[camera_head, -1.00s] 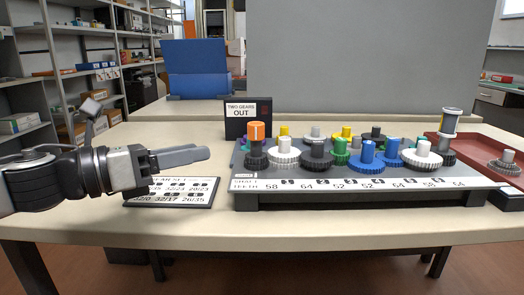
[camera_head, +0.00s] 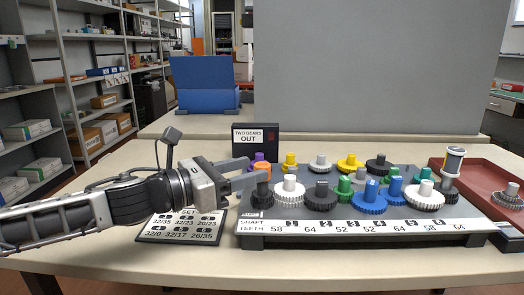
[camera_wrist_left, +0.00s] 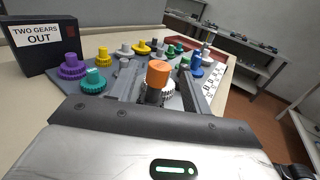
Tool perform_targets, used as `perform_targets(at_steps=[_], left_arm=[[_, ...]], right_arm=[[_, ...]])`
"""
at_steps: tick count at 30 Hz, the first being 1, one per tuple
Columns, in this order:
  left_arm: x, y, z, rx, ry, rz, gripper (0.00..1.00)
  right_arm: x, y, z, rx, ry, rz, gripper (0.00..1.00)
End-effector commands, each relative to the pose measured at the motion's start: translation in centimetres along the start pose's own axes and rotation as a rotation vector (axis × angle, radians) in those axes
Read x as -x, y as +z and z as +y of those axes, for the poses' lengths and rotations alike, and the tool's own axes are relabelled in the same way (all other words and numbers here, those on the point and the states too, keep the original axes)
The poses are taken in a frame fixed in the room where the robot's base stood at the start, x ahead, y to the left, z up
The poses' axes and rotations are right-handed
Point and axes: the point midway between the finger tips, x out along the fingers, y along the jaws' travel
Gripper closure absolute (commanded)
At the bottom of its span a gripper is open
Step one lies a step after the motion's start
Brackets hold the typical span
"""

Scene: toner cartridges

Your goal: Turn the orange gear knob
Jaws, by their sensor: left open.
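The orange gear knob (camera_head: 262,170) tops a dark gear at the front left corner of the gear board (camera_head: 290,228). In the left wrist view the orange knob (camera_wrist_left: 159,73) stands upright between the two fingers. My left gripper (camera_head: 242,172) is open, its fingers reaching from the left to the knob, one behind it and one in front. The left gripper (camera_wrist_left: 160,88) shows no clear contact with the knob. The dark gear under the knob is partly hidden by a finger. My right gripper is not in view.
Several gears with white, grey, blue, green and yellow knobs crowd the board right of the orange one. A "TWO GEARS OUT" sign (camera_head: 256,140) stands behind. A number card (camera_head: 180,226) lies below my left gripper. A red tray (camera_head: 482,185) is at the right.

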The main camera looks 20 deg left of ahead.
Motion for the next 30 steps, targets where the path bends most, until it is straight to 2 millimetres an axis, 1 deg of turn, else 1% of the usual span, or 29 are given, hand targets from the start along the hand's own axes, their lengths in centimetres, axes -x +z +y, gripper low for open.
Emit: perform_targets(at_steps=[1,6,11,18,19,20,21,23,24,30], left_arm=[[-1.0,0.2,-0.1,0.001,-0.002,-0.003,0.52],[-3.1,-0.1,0.0,0.001,-0.001,-0.001,0.52],[-3.9,-0.1,0.0,0.000,0.000,0.001,0.52],[-3.9,-0.1,0.0,0.000,0.001,0.001,0.52],[-3.9,-0.1,0.0,0.000,0.001,0.001,0.54],[-3.9,-0.1,0.0,0.000,0.001,0.001,0.63],[-3.9,-0.1,0.0,0.000,0.001,0.001,0.74],[-3.9,-0.1,0.0,0.000,0.001,0.001,0.91],[-3.9,-0.1,0.0,0.001,0.001,0.001,0.94],[-3.9,-0.1,0.0,0.001,0.008,0.001,0.94]], right_arm=[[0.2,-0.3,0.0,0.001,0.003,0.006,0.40],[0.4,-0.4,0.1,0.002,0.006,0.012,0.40],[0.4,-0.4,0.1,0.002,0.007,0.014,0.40],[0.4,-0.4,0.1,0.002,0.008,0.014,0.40],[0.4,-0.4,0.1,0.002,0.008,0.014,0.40],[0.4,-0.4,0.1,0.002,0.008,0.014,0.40],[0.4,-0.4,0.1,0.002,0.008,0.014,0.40],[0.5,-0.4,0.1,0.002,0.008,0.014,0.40],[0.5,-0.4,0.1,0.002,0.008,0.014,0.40],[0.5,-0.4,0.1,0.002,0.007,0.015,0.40]])
